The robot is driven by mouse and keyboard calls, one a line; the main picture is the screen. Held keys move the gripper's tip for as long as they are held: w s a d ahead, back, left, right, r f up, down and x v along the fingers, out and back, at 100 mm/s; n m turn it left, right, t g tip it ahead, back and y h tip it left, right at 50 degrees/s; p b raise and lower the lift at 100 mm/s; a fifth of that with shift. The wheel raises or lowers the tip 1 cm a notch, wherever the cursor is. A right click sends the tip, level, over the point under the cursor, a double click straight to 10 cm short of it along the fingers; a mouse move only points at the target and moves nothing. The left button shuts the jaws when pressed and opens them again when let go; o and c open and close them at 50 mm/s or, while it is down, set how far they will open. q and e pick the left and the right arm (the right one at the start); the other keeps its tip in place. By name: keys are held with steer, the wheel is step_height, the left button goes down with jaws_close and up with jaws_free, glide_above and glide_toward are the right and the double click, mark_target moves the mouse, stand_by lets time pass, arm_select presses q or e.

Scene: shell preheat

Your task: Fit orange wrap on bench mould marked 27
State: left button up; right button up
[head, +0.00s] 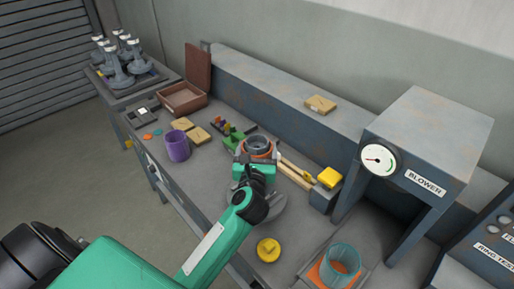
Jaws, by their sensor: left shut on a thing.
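An orange wrap (272,153) shows as a band around a round grey mould (258,143) on the bench, just beyond my left gripper. My left gripper (256,163) is shut on the orange wrap at its near side; the wrist hides the fingertips and the near part of the band. I cannot tell whether the band is fully seated. No number 27 is readable on the mould. A grey rounded base (274,207) shows partly under my left wrist. My right gripper is not in view.
A purple cup (177,146), wooden blocks (198,132) and an open brown box (184,98) stand left on the bench. The blower housing (420,130) rises at right.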

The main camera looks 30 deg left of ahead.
arm_select(q)
steer(key=shift+f+b, duration=2.4)
steer(key=shift+f, duration=1.4)
steer(key=shift+f+b, duration=0.5)
steer(key=shift+b, duration=0.05)
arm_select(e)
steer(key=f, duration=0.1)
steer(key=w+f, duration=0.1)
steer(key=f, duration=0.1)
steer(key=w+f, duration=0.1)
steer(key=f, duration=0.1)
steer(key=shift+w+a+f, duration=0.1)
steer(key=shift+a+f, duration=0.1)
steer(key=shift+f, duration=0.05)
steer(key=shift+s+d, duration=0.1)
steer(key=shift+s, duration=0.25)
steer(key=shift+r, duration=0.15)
arm_select(q)
steer(key=o, duration=1)
